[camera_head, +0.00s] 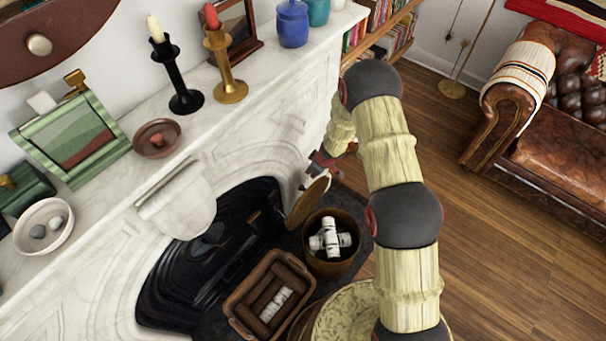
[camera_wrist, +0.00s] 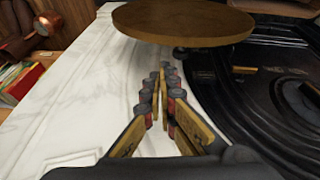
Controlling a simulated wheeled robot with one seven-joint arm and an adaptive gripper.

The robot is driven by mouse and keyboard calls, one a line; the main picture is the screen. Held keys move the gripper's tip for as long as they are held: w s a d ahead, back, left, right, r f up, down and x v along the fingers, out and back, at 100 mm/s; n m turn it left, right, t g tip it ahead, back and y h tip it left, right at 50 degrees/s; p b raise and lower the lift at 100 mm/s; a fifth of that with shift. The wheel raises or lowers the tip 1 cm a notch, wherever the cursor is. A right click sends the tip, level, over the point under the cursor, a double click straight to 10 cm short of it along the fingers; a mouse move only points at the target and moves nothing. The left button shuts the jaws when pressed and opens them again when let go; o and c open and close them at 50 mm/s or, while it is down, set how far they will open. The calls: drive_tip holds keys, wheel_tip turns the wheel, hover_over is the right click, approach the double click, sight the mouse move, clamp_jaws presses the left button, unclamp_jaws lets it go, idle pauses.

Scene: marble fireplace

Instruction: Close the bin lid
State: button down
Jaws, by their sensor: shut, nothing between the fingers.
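The bin (camera_head: 343,268) is a round, brownish metal container on the dark hearth, with white birch-like logs showing inside. Its round golden-brown lid (camera_head: 308,200) stands raised and tilted on the fireplace side of the opening. My gripper (camera_head: 306,186) is beside the upper part of the lid, close to the white marble, and partly hard to make out. In the wrist view the fingers (camera_wrist: 163,78) are shut and empty, and the lid (camera_wrist: 183,20) spans the top, just beyond the fingertips. Contact between fingertips and lid cannot be told.
A brown basket (camera_head: 238,305) with logs sits left of the bin, before the black fireplace (camera_head: 165,290). The marble mantel (camera_head: 285,85) holds candlesticks, frames and bowls. A patterned round piece (camera_head: 345,315) stands in front. Open wooden floor (camera_head: 500,235) lies right of my arm.

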drive_tip(key=w+a+f+y+b, duration=0.1)
drive_tip(key=w+a+f+b, duration=0.1)
drive_tip(key=a+f, duration=0.3)
wheel_tip(320, 180, down, 4)
drive_tip(key=shift+w+a+r+m+b, duration=0.2)
drive_tip(key=shift+w+m+b, duration=0.15)
drive_tip(key=shift+b, duration=0.4)
drive_tip(key=shift+s+d, duration=0.1)
